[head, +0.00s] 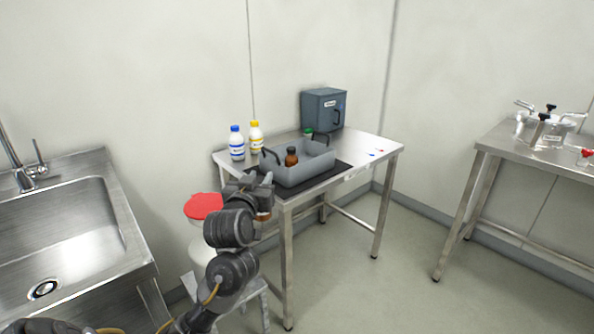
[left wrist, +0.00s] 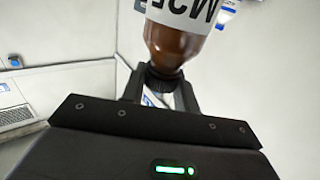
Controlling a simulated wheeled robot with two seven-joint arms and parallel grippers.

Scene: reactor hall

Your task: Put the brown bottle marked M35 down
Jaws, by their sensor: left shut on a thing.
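My left gripper (head: 258,186) is shut on a brown bottle, near the front left corner of the steel table. In the left wrist view the brown bottle (left wrist: 165,45) has its dark cap between the fingers (left wrist: 160,88). Its white label is cut off by the top edge and reads upside down, with "M3" legible. In the head view the bottle (head: 264,215) is mostly hidden behind the gripper. Another brown bottle (head: 291,157) stands in the grey tray (head: 312,174) on the table. My right gripper is not in view.
The steel table (head: 372,152) also bears a blue-capped bottle (head: 237,146), a yellow-capped bottle (head: 256,137), a green-capped bottle (head: 308,132) and a grey-blue box (head: 323,109). Its right part is mostly clear. A red lid (head: 203,206) is left of my gripper. A sink (head: 70,235) stands left.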

